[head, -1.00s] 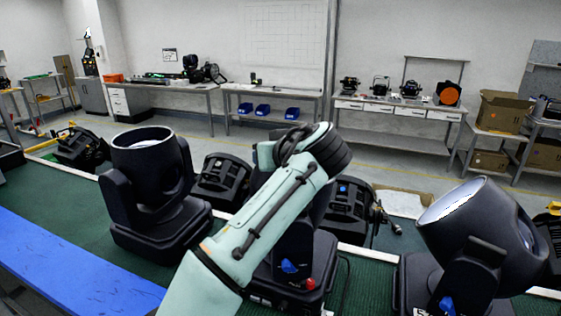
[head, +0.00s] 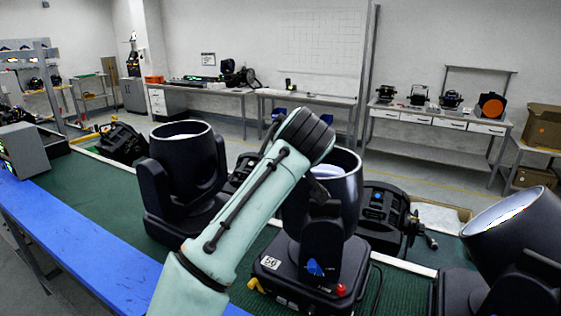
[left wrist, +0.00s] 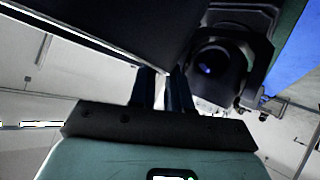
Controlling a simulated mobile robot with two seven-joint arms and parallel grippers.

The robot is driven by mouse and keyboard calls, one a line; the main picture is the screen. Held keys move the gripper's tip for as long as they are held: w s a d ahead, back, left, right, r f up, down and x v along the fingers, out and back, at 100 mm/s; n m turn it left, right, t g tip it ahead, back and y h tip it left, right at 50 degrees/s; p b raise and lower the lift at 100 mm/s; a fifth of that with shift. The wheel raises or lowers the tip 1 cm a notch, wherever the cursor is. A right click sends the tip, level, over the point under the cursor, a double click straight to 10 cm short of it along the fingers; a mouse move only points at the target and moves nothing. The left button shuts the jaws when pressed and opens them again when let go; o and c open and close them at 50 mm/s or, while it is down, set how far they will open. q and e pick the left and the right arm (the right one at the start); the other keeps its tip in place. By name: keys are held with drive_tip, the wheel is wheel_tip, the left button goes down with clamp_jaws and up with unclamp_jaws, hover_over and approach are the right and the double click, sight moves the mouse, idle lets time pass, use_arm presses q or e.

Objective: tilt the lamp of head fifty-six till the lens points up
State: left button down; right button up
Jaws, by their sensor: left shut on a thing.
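The middle moving head (head: 325,250) stands on the green bench top, with a number label on its base that looks like 50 or 56. Its dark lamp (head: 348,200) sits in the yoke, the pale lens (head: 330,171) facing mostly upward; my arm covers its left part. My left arm reaches across from below, and its wrist hides the fingers in the head view. In the left wrist view my left gripper (left wrist: 166,88) is shut at the edge of a large dark surface (left wrist: 120,35), which looks like the lamp's housing. My right gripper is not in view.
A head (head: 183,185) with its lens up stands left, close to my arm. Another head (head: 515,240) stands right, lamp tilted left. A blue strip (head: 85,240) runs along the bench's near edge.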

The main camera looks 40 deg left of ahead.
use_arm(q)
drive_tip(key=shift+w+d+f, duration=0.2)
drive_tip(key=shift+w+d, duration=0.15)
drive_tip(key=shift+d, duration=0.1)
drive_tip(key=c, duration=1.1)
unclamp_jaws()
drive_tip(key=shift+c, duration=0.2)
drive_tip(key=shift+w, duration=0.2)
drive_tip(key=shift+s+a, duration=0.1)
drive_tip(key=p+v, duration=0.1)
drive_tip(key=v, duration=1.2)
drive_tip(key=shift+r, duration=0.2)
drive_tip(key=shift+s, duration=0.1)
